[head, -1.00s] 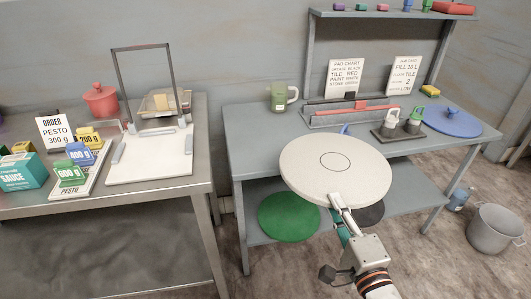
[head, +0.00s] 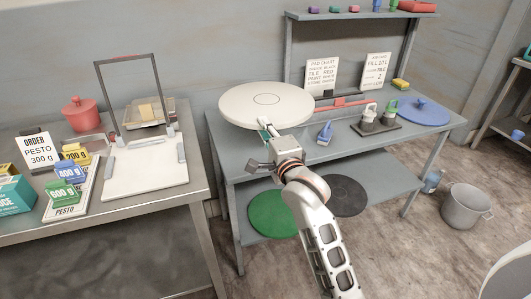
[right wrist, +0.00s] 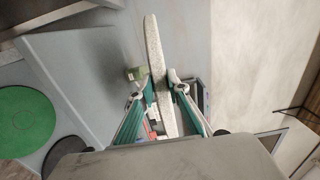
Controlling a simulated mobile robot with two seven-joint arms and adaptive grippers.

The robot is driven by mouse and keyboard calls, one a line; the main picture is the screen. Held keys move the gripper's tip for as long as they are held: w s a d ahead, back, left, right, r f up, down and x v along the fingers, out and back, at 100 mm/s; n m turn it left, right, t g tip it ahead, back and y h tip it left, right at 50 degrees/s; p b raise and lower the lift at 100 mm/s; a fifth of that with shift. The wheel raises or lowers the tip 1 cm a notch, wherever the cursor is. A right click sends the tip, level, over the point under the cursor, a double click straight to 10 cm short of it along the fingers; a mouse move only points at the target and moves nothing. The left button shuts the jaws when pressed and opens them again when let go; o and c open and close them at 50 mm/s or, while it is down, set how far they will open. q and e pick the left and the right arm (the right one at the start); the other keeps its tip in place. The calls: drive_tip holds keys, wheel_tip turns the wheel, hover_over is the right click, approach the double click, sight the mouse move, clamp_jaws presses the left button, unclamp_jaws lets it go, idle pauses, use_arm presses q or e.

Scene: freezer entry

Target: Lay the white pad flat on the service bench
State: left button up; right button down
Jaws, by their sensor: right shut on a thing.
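The white pad (head: 240,105) is a round disc with a ring marked at its middle. My right gripper (head: 266,128) is shut on its near edge and holds it over the left end of the service bench (head: 225,150), roughly level. Whether the pad touches the bench I cannot tell. In the right wrist view the pad (right wrist: 158,75) shows edge-on between the fingers of my right gripper (right wrist: 164,88). My left gripper is not in view.
Green (head: 268,216) and black (head: 345,195) pads lie below.

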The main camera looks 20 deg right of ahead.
wheel_tip(320, 180, down, 20)
drive_tip(key=b, duration=0.5)
drive_tip(key=shift+w+a+r, duration=0.15)
drive_tip(key=shift+w+r, duration=0.05)
drive_tip(key=c, duration=1.9)
unclamp_jaws()
